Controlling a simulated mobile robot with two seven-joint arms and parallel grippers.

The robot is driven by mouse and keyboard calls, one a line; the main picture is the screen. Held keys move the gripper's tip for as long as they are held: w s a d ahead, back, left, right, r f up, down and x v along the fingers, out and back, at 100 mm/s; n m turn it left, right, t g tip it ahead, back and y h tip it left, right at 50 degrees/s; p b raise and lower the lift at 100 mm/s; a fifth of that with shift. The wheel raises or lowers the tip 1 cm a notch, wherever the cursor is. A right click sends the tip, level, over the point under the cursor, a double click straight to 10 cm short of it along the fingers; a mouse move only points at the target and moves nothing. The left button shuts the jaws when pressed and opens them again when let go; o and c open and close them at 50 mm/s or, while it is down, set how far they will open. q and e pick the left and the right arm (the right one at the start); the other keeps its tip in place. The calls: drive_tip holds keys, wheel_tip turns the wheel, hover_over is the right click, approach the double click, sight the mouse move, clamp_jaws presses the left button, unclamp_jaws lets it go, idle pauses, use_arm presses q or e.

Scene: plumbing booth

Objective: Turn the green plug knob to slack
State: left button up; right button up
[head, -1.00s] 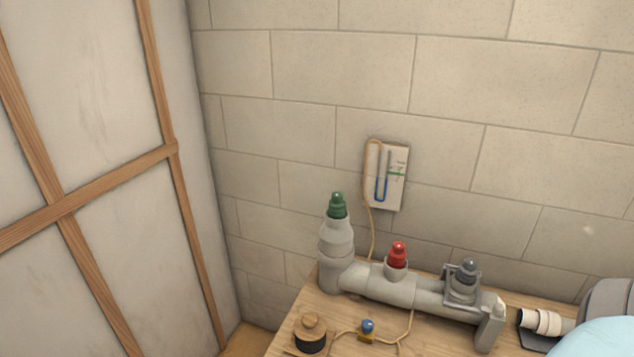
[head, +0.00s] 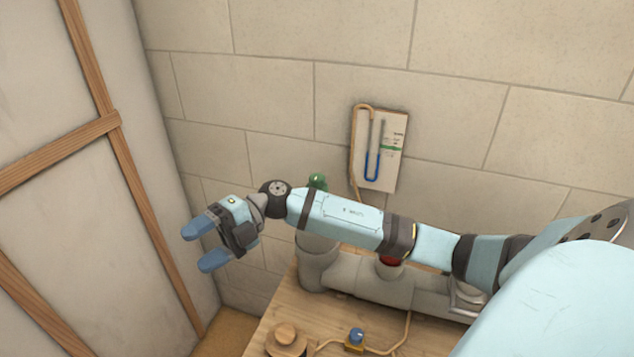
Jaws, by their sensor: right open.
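The green plug knob (head: 317,181) tops the left upright of the grey pipe (head: 345,276). Only its upper part shows above my right arm, which crosses in front of it. My right gripper (head: 196,252) is open and empty, to the left of the green knob and pointing left, with blue fingertips apart. The red knob (head: 390,266) on the pipe is partly hidden under my arm. The grey knob farther right is hidden. My left gripper is not in view.
A wall gauge (head: 379,148) with a blue U-tube hangs behind the pipe, its hose running down. A wooden-topped pot (head: 286,340) and a small blue-knobbed valve (head: 355,339) stand at the table's front. A wood-framed panel (head: 60,150) stands at left.

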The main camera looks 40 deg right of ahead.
drive_tip(key=w+d+n+g+h+b, duration=0.1)
drive_tip(key=w+d+n+h, duration=0.1)
drive_tip(key=d+h, duration=0.35)
drive_tip(key=m+t+h+b, duration=0.2)
drive_tip(key=m+h+b, duration=0.15)
drive_tip(key=h, duration=0.85)
approach(317, 176)
wheel_tip(317, 176, down, 9)
drive_tip(key=shift+w+b, duration=0.1)
drive_tip(key=shift+b, duration=0.25)
drive_tip(key=shift+f, duration=0.35)
drive_tip(key=shift+c, duration=0.4)
drive_tip(key=c, duration=0.8)
drive_tip(key=shift+c, duration=0.3)
